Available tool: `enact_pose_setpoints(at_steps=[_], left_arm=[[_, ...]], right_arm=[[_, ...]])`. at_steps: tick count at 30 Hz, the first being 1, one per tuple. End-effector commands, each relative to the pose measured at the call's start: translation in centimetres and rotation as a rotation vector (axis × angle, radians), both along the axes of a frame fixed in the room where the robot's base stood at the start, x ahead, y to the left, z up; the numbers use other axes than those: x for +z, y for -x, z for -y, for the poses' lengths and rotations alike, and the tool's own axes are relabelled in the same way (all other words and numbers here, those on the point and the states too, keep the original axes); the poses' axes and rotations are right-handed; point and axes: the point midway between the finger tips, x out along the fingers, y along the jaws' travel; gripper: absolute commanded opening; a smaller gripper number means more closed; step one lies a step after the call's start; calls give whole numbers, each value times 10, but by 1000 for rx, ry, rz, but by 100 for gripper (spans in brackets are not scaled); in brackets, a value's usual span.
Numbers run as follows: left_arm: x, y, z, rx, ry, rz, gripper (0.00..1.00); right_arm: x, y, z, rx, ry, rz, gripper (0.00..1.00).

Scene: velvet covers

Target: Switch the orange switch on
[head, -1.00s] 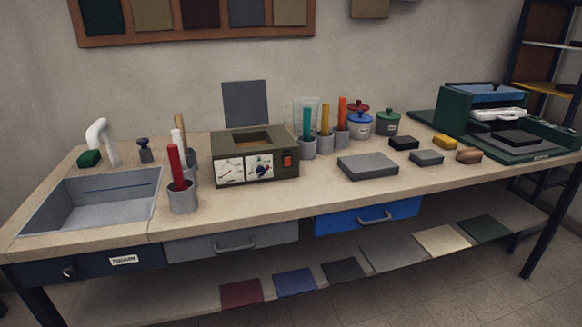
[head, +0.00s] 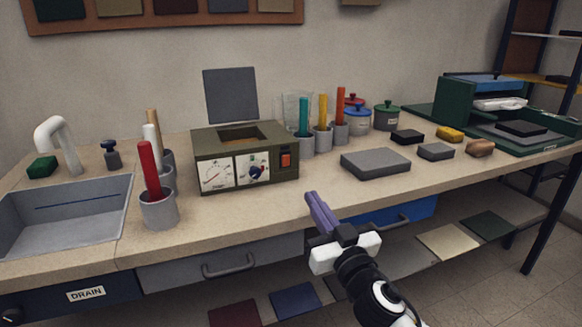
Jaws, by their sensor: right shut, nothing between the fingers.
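The orange switch (head: 286,160) is a small rocker on the right end of the front face of an olive-green box (head: 210,190) on the bench. The box front also carries a white dial gauge (head: 216,175) and a dark blue knob (head: 256,172). Which way the rocker is tipped is too small to tell. My right gripper (head: 309,196) is in front of the bench edge, below and a little right of the switch, and apart from it. Its purple fingers are together, with nothing held. My left gripper is not in view.
A grey slab (head: 375,163) lies right of the box. Cups with coloured sticks stand behind it, and a grey cup with a red stick (head: 158,208) stands to its left. A sink (head: 65,212) is at far left. The bench top directly before the switch is clear.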

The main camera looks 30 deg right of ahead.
Motion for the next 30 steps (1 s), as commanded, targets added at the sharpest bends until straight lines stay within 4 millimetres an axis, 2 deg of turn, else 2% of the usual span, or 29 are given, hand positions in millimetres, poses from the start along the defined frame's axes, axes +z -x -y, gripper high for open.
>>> enact_pose_setpoints(at_steps=[5,18,24,30], left_arm=[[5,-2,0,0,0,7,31],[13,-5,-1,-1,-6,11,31],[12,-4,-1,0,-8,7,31],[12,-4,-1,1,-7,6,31]], right_arm=[[6,-21,5,-1,4,1,0],[21,-105,26,-2,3,0,0],[24,-126,30,0,2,0,0],[24,-132,32,0,2,-1,0]])
